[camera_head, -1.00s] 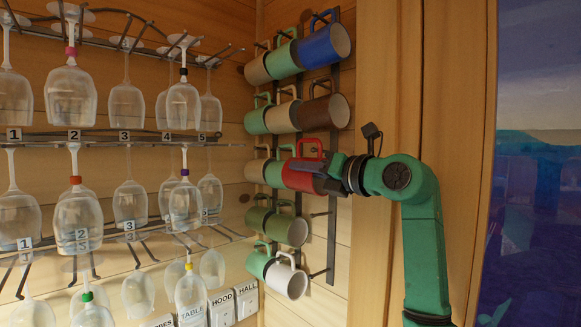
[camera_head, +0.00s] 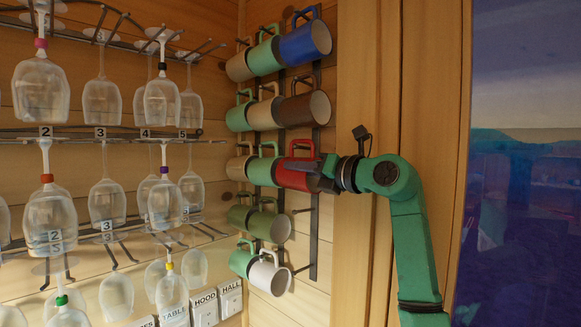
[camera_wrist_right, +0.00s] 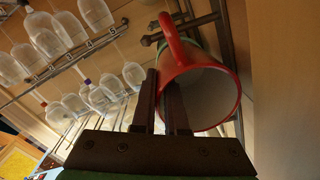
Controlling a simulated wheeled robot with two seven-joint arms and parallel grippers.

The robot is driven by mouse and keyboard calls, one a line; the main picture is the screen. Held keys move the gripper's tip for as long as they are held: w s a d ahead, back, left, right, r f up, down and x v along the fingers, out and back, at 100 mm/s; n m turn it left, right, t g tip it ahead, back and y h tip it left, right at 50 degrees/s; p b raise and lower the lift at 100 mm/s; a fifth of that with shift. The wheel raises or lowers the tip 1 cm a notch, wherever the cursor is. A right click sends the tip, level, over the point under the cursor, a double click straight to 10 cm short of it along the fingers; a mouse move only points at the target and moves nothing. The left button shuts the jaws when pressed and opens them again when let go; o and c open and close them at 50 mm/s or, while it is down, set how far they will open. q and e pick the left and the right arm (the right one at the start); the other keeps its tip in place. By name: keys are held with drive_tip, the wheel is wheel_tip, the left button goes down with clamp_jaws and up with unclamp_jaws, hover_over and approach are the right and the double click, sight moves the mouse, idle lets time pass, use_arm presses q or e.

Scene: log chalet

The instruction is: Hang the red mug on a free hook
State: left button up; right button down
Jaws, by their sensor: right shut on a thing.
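The red mug (camera_head: 292,178) is at the right end of the third row of the mug rack (camera_head: 315,230), its handle up. My right gripper (camera_head: 328,170) is at the mug's open end, shut on its rim. The right wrist view shows the red mug (camera_wrist_right: 210,95) with its pale inside facing the camera and the gripper fingers (camera_wrist_right: 172,100) on its wall. Whether the handle is around a hook is hidden. A bare hook (camera_head: 304,210) shows just below the red mug, and another lower down (camera_head: 303,268). My left gripper is out of view.
Other mugs hang close by: a brown mug (camera_head: 302,108) above, a green mug (camera_head: 262,171) beside, an olive mug (camera_head: 270,226) and a white mug (camera_head: 270,274) below. Wine glasses (camera_head: 107,203) hang on racks at the left. A wooden post (camera_head: 357,80) stands right of the rack.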

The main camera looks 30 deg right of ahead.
idle(0.3)
drive_tip(key=c, duration=0.9)
unclamp_jaws()
drive_tip(key=shift+o, duration=0.2)
drive_tip(key=b+v, duration=0.2)
drive_tip(key=v, duration=0.5)
idle(2.2)
drive_tip(key=shift+w, duration=0.15)
idle(0.3)
drive_tip(key=shift+p+x, duration=1)
drive_tip(key=shift+x, duration=1.1)
drive_tip(key=shift+s, duration=0.25)
idle(0.5)
